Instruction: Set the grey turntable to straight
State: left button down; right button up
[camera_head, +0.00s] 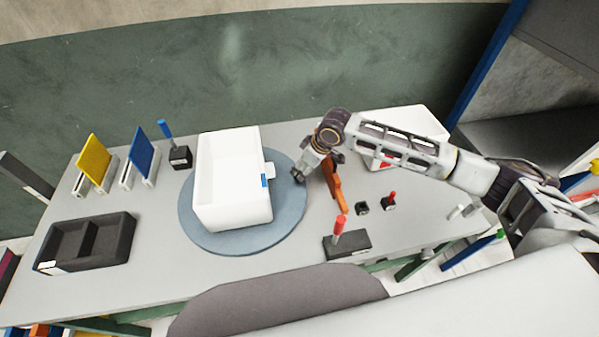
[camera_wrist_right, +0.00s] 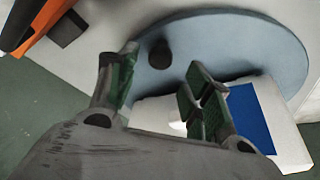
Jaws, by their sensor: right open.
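The grey turntable (camera_head: 290,222) is a round blue-grey disc on the table in the head view. It also fills the upper middle of the right wrist view (camera_wrist_right: 235,45). A white open box (camera_head: 205,207) stands on it, its long side running roughly away from me, with a blue patch (camera_wrist_right: 250,118) and a small tab on its right side. A dark round knob (camera_wrist_right: 160,54) stands up from the disc. My right gripper (camera_head: 303,172) is open at the disc's right rim; in the wrist view its fingers (camera_wrist_right: 160,85) are apart, with the knob beyond the gap. My left gripper is out of view.
An orange part (camera_head: 333,185) stands close right of my right gripper. A red-handled lever on a dark base (camera_head: 345,243) is in front. A dark two-part tray (camera_head: 95,240), yellow and blue panels and a blue-handled lever (camera_head: 180,157) are left; a white box (camera_head: 415,118) is behind my arm.

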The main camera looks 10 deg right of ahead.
aim_at(299, 174)
jog(key=shift+x, duration=2.45)
grip_shut()
